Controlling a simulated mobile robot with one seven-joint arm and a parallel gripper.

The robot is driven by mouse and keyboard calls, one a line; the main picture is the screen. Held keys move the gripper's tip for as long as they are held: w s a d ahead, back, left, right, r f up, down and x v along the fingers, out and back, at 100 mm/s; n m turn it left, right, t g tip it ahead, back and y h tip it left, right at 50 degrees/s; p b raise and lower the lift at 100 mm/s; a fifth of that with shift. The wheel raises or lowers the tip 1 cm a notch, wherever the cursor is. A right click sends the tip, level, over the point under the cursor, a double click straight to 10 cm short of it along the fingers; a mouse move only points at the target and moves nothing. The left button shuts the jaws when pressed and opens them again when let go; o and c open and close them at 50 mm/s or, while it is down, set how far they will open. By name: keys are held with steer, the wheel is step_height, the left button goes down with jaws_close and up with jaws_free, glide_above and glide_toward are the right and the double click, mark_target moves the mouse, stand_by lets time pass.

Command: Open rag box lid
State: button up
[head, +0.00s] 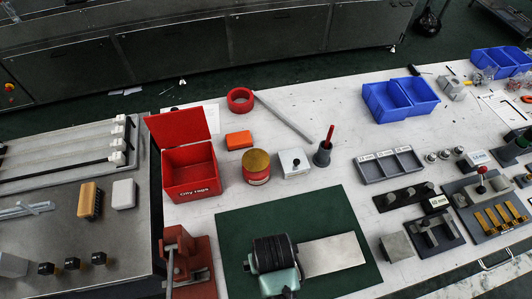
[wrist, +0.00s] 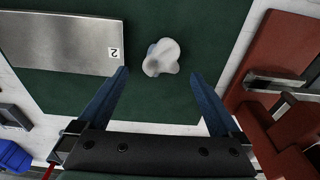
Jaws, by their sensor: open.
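The red rag box (head: 191,177), with "Oily rags" lettered on its front, stands at the left of the white bench. Its red lid (head: 178,124) stands raised at the back, so the box is open and its inner walls show. My gripper (wrist: 159,74) is open and empty, pointing down over the green mat (wrist: 190,104). A crumpled white rag (wrist: 161,57) lies on the mat between and just beyond the fingertips in the wrist view. In the head view my arm's end covers the rag, well in front and to the right of the box.
A metal plate (head: 333,255) marked 2 lies on the mat. A red vise (head: 186,262) stands left of the mat. An orange block (head: 239,138), a red tin (head: 256,169) and a white box (head: 294,163) stand right of the rag box. Blue bins (head: 400,99) are farther right.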

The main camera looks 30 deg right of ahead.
steer(key=shift+w+a+f, duration=0.1)
steer(key=shift+a+f, duration=0.05)
steer(key=shift+f, duration=2.15)
steer(key=c, duration=1.5)
steer(key=shift+o, duration=0.2)
steer(key=shift+r, duration=0.1)
